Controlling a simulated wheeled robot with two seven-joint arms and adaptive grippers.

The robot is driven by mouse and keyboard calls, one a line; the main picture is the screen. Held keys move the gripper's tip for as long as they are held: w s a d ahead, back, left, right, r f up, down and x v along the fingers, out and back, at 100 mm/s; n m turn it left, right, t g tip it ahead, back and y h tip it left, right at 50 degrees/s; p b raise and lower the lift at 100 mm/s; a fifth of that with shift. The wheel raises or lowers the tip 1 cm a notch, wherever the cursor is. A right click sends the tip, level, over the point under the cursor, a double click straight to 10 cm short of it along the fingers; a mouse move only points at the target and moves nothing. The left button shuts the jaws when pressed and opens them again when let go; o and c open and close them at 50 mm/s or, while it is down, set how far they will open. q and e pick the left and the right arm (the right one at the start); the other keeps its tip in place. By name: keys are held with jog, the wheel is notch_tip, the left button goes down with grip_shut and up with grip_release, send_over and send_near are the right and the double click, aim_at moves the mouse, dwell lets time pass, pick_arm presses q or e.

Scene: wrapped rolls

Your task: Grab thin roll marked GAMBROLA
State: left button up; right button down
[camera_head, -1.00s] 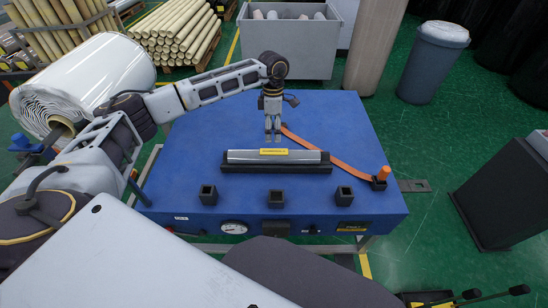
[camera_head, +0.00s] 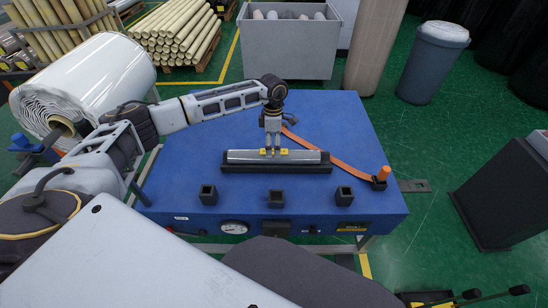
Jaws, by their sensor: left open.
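A thin silver roll (camera_head: 305,155) with a yellow label lies level in a black cradle (camera_head: 240,169) on the blue table (camera_head: 340,120). The label's writing is now mostly hidden by my gripper and too small to read. My left gripper (camera_head: 273,153) points down at the middle of the roll, with its open fingertips right at the yellow label. I cannot tell whether the fingers touch the roll. My right gripper is not in view.
An orange strap (camera_head: 340,162) runs from behind the gripper to an orange peg (camera_head: 384,173) at the right.

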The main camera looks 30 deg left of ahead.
pick_arm(q)
jog(key=shift+d+f, duration=0.1)
jog(key=shift+f, duration=2.5)
jog(key=c, duration=1.5)
jog(key=shift+r, duration=0.1)
jog(key=shift+r, duration=5)
